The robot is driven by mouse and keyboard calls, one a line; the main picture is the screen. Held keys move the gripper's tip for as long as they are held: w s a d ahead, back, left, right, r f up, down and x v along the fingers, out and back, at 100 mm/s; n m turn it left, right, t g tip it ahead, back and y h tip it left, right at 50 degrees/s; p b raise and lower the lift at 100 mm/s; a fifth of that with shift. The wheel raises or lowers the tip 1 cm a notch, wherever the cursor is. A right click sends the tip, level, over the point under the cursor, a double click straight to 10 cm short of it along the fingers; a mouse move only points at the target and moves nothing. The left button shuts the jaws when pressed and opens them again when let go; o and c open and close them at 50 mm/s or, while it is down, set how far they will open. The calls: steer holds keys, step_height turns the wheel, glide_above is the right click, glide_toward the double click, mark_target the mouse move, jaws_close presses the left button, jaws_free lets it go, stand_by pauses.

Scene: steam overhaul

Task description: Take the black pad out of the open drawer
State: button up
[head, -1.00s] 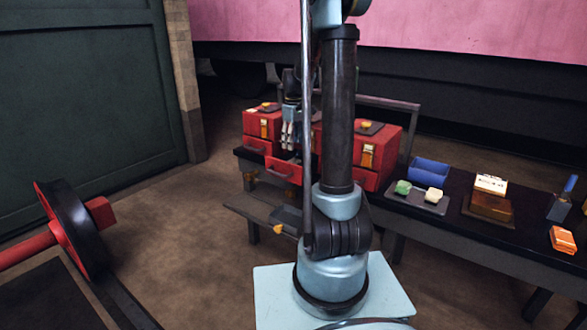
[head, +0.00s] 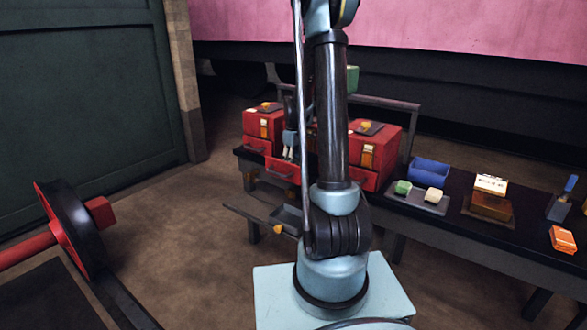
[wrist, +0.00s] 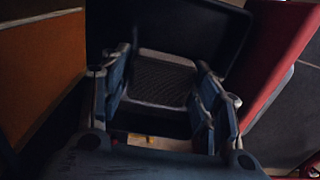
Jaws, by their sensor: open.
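The black pad (wrist: 160,78) shows in the wrist view as a dark, textured, squarish piece inside the dark open drawer (wrist: 225,40). My gripper (wrist: 163,100) is open, with one finger to the left of the pad and one to the right. I cannot tell whether the fingers touch it. In the head view my gripper (head: 289,153) is low over the red open drawer (head: 283,170) of the middle red chest, partly behind my arm. The pad is not visible in the head view.
Red chests stand left (head: 263,125) and right (head: 375,147) of the drawer. A grey shelf (head: 262,208) juts out below. On the bench to the right are a blue bin (head: 430,172), a grey tray (head: 418,203) and an orange stack (head: 563,239).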

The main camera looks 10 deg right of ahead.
steer(key=c, duration=0.8)
